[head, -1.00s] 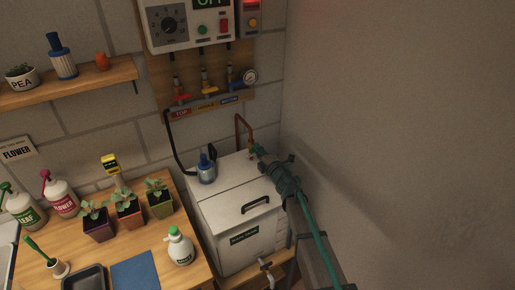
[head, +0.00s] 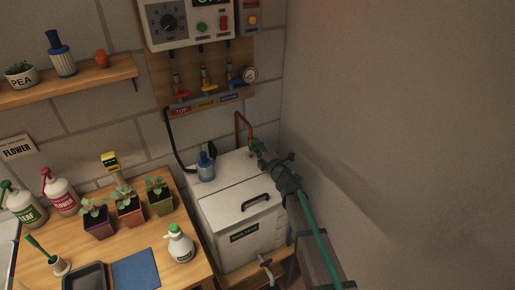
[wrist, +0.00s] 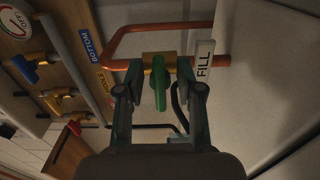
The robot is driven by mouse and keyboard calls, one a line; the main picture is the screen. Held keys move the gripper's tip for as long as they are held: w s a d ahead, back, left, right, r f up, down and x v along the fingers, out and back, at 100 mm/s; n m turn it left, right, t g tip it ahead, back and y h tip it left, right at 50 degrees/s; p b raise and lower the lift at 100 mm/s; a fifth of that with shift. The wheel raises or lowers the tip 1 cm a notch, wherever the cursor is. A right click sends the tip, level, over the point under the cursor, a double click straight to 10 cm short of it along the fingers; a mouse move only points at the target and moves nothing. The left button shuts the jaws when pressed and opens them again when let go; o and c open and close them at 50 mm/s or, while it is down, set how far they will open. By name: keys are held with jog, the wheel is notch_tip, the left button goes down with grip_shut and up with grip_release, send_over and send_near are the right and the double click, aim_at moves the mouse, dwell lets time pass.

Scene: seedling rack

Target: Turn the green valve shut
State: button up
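The green valve handle (wrist: 160,90) is on a brass body (wrist: 155,63) in a copper pipe beside a white FILL label (wrist: 204,62). In the wrist view the handle appears crosswise to the pipe. My gripper (wrist: 160,80) has one finger on each side of the handle, with visible gaps, so it is open around it without clearly gripping. In the head view my gripper (head: 258,147) reaches the valve above the back right of the white tank; the valve is small and partly hidden there.
The white tank (head: 250,222) with a black handle stands below my arm. Red, yellow and blue valves (head: 208,82) are on the wall board above. A bare wall (head: 400,140) is close on the right.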

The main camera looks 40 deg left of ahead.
jog(key=v, duration=1.2)
